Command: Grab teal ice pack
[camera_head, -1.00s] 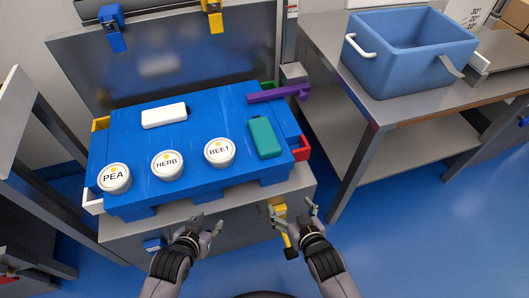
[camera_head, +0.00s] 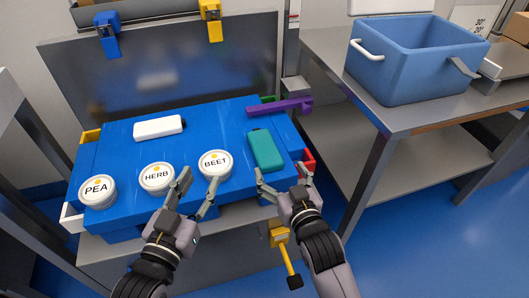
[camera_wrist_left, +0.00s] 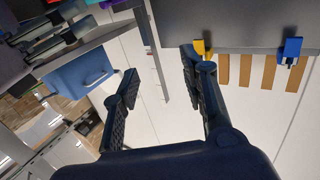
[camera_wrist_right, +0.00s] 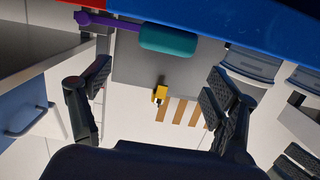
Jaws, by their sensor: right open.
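The teal ice pack (camera_head: 265,150) lies on the right part of the blue surface (camera_head: 115,155), right of the BEET tub. It also shows at the top of the right wrist view (camera_wrist_right: 168,40). My right gripper (camera_head: 281,180) is open and empty, just in front of the ice pack's near end. My left gripper (camera_head: 199,188) has its fingers apart with nothing between them, near the front edge by the HERB and BEET tubs. The left wrist view shows its spread fingers (camera_wrist_left: 158,85) too.
White tubs marked PEA (camera_head: 97,190), HERB (camera_head: 157,178) and BEET (camera_head: 215,164) stand along the front. A white pack (camera_head: 158,128) and a purple bar (camera_head: 280,107) lie behind. A blue tub (camera_head: 405,75) stands on the right bench.

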